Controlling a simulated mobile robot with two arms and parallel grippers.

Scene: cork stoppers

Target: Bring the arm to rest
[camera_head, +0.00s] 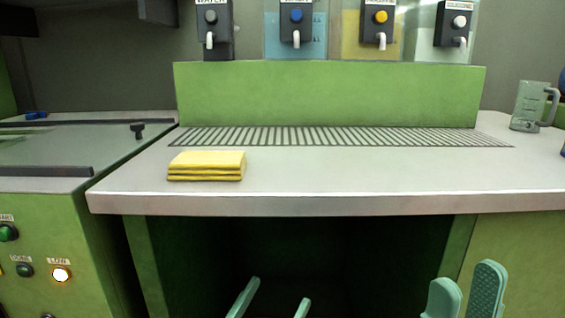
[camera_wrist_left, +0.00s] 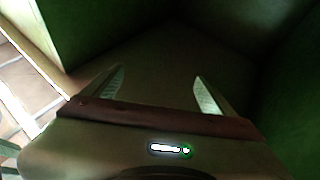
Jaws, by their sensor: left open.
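My left gripper (camera_head: 273,296) is at the bottom of the head view, in front of the dark opening under the counter. Its two pale green fingers are apart with nothing between them. The left wrist view shows the same open fingers (camera_wrist_left: 161,85) facing a dark, green-walled space, and they hold nothing. My right gripper (camera_head: 465,283) is at the bottom right of the head view, below the counter edge. Its two fingers stand apart with a narrow gap and nothing seen between them. No cork stoppers show in either view.
A grey counter (camera_head: 330,185) bears a folded yellow cloth (camera_head: 207,166) and a clear jug (camera_head: 529,106). Dispensers with taps line the back above a green panel (camera_head: 330,95). A green cabinet with buttons (camera_head: 45,240) stands at left. The counter's front middle is clear.

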